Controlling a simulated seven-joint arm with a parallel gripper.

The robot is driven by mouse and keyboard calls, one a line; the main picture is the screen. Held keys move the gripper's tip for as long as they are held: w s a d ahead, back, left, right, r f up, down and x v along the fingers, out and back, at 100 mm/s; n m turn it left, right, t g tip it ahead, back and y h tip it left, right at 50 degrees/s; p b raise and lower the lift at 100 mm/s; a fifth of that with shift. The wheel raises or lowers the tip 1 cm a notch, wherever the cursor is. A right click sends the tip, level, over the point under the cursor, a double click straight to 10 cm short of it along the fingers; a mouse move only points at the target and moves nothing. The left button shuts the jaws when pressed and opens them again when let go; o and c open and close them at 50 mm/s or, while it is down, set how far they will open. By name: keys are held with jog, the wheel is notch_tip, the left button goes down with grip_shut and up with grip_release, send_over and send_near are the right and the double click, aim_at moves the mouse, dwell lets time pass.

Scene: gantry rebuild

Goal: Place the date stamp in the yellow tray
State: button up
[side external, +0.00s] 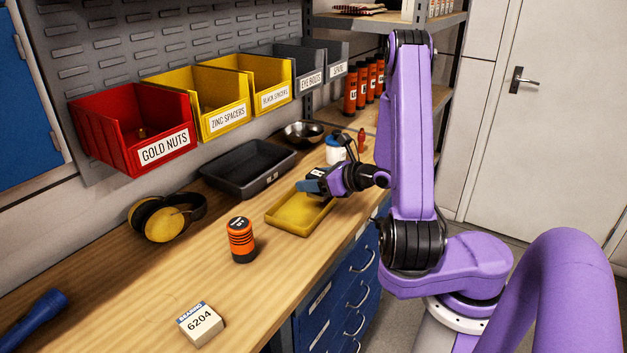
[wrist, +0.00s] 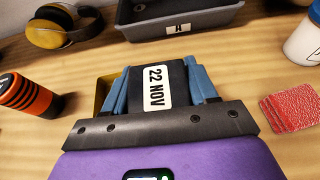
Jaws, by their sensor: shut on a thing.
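The date stamp (wrist: 158,88) is a dark block with a white label reading 22 NOV, seen in the wrist view. My gripper (wrist: 162,92) is shut on it, with a blue finger on each side. In the side external view my gripper (side external: 314,187) is over the far right part of the yellow tray (side external: 291,222). The tray is shallow and its visible floor is empty. In the wrist view only a strip of the yellow tray (wrist: 102,92) shows, left of the fingers; the rest is hidden. I cannot tell the gap between stamp and tray floor.
A black tray (side external: 232,185) lies behind the yellow one. An orange and black cylinder (side external: 241,241) stands to its left. Yellow earmuffs (side external: 166,217), a bearing box (side external: 201,324) and a white jar (side external: 335,153) are on the bench. Red squares (wrist: 289,112) lie at right in the wrist view.

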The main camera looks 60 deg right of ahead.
jog(key=shift+f, duration=0.6)
jog(key=o, duration=1.1)
